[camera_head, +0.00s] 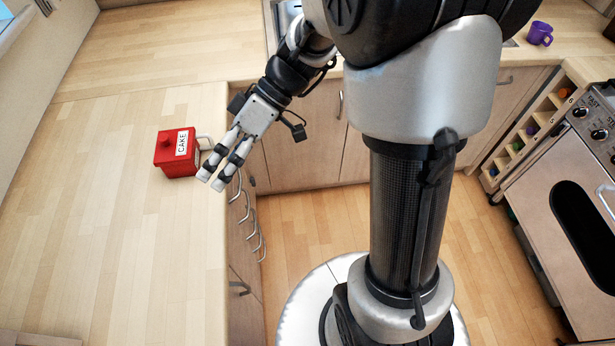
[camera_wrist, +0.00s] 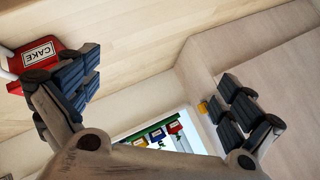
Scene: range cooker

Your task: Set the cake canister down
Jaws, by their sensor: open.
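The red cake canister (camera_head: 177,152) stands upright on the wooden counter at the left in the head view, with a white CAKE label, a red lid knob and a pale handle on its right side. My gripper (camera_head: 211,183) is open and empty, close to the canister's right side near the counter's edge. In the wrist view the canister (camera_wrist: 35,60) shows at the upper left, outside the gap between the fingers of my gripper (camera_wrist: 160,95). One finger partly overlaps its edge there. I cannot tell whether that finger touches it.
The counter (camera_head: 120,260) is clear around and in front of the canister. Its right edge drops to drawers with curved handles (camera_head: 247,205). A purple mug (camera_head: 540,33) stands on the far right counter, and an oven (camera_head: 570,210) is at the right. Small coloured containers (camera_wrist: 157,135) show in the wrist view.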

